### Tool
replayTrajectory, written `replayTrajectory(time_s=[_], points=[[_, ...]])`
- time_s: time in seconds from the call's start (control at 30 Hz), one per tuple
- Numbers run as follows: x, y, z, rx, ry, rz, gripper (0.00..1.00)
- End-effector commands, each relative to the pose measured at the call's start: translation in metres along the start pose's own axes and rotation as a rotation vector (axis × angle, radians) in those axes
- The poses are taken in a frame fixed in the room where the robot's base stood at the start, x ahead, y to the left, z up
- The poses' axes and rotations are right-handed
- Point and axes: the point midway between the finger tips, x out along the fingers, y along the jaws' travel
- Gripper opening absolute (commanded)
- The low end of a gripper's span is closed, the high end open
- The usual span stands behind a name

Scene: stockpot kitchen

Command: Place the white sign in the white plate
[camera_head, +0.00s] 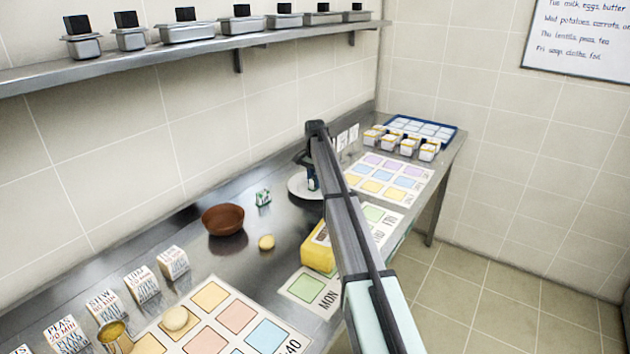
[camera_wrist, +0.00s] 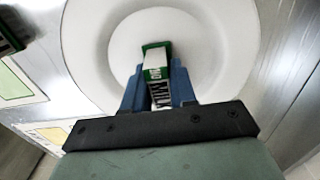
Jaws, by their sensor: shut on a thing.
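The white plate (camera_head: 298,188) lies on the steel counter, partly hidden behind my arm. It fills much of the wrist view (camera_wrist: 88,45). My gripper (camera_head: 312,183) is over the plate. In the wrist view my gripper (camera_wrist: 155,75) is shut on a small white and green carton-like piece (camera_wrist: 157,62) with dark lettering. The piece is in front of the plate's middle; I cannot tell whether it touches the plate. Small white upright signs (camera_head: 342,141) stand behind the plate, near the wall.
A brown bowl (camera_head: 223,220), a green-and-white item (camera_head: 263,198) and a round yellowish piece (camera_head: 266,242) are left of the plate. A yellow block (camera_head: 318,250) is nearer. Several tubs (camera_head: 408,147) and a blue tray (camera_head: 447,141) stand at the far end. Printed tent cards (camera_head: 173,263) line the left.

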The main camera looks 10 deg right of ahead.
Motion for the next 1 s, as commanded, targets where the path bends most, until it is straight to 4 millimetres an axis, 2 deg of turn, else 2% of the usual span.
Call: replayTrajectory(time_s=[0.33, 0.37, 0.6, 0.87, 1.0], points=[[0.0023, 0.0, -0.0001, 0.0, 0.0, 0.0, 0.0], [0.0022, -0.0001, -0.0001, 0.0, 0.0, 0.0, 0.28], [0.0019, -0.0001, -0.0001, 0.0, 0.0, 0.0, 0.51], [0.0011, -0.0001, -0.0002, 0.0, 0.0, 0.0, 0.52], [-0.0073, -0.0005, -0.0005, 0.0, 0.001, -0.001, 0.52]])
